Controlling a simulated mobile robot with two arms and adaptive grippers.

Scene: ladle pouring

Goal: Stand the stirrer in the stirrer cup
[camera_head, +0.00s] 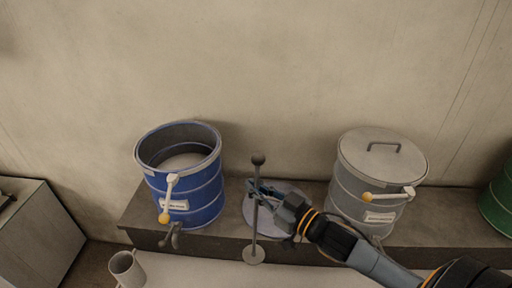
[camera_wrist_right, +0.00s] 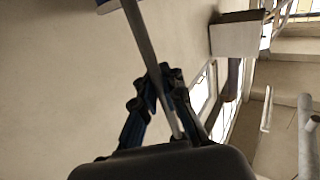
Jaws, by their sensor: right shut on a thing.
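The stirrer (camera_head: 255,225) is a thin grey rod with a dark ball at its top and a pale round disc at its lower end. It stands nearly upright in the head view. My right gripper (camera_head: 262,190) is shut on the rod in its upper part. In the right wrist view the rod (camera_wrist_right: 143,40) runs between the fingers of my right gripper (camera_wrist_right: 158,85). A pale cup (camera_head: 126,267) with a handle is at the lower left, apart from the stirrer; I cannot tell for sure that it is the stirrer cup. My left gripper is not in view.
An open blue drum (camera_head: 203,207) with pale contents and a tap stands on a ledge (camera_head: 137,212). A lidded grey drum (camera_head: 348,205) stands right of the gripper, a green drum (camera_head: 498,205) at the right edge. A grey round plate (camera_head: 286,228) lies behind the stirrer.

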